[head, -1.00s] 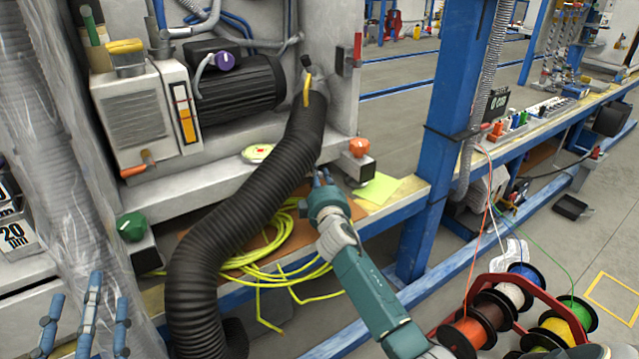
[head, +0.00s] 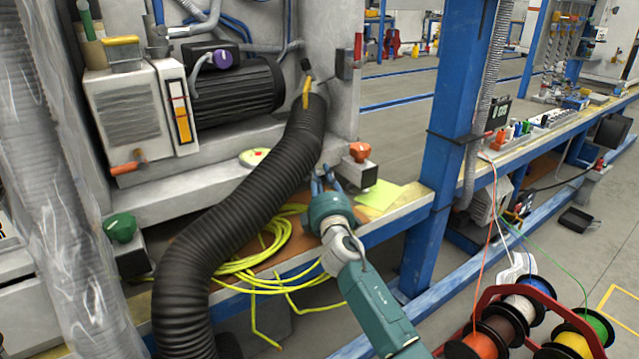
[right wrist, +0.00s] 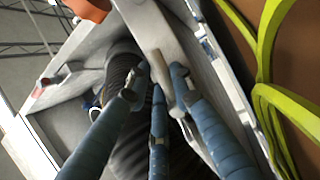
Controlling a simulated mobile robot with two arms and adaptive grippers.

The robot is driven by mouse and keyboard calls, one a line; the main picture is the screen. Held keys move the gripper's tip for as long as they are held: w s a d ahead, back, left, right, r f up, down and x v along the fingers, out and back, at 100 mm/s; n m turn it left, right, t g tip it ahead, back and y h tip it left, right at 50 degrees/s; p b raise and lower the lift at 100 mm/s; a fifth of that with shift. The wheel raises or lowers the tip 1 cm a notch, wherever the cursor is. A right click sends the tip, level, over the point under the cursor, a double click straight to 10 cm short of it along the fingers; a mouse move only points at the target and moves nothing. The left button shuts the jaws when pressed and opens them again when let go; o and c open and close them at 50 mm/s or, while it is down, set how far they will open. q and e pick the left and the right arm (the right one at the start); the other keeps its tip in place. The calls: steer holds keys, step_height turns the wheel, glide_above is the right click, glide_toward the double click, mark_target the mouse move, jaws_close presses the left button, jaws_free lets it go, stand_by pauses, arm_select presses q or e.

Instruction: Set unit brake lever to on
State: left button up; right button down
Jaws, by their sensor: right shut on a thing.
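A red upright lever (head: 357,48) stands at the right edge of the grey unit; I cannot tell whether it is the brake lever. My right gripper (head: 324,181) is low in front of the unit, right of the black hose (head: 255,190) and left of the orange knob (head: 360,152). In the right wrist view its blue fingers (right wrist: 156,88) are close around a thin pale grey piece by the unit's ledge, which they partly hide; I cannot tell clearly what it is. My left gripper is out of view.
Yellow cable (head: 262,250) lies coiled on the bench under the hose. A green knob (head: 120,227) is at the left. A blue post (head: 445,150) and a red rack of wire spools (head: 530,320) stand at the right. A yellow-green sheet (head: 382,194) lies beside my gripper.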

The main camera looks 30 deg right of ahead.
steer(key=shift+r+n+b, duration=0.2)
steer(key=shift+n+b, duration=0.2)
steer(key=shift+n, duration=0.1)
steer(key=shift+a, duration=0.1)
steer(key=c, duration=1.5)
jaws_free()
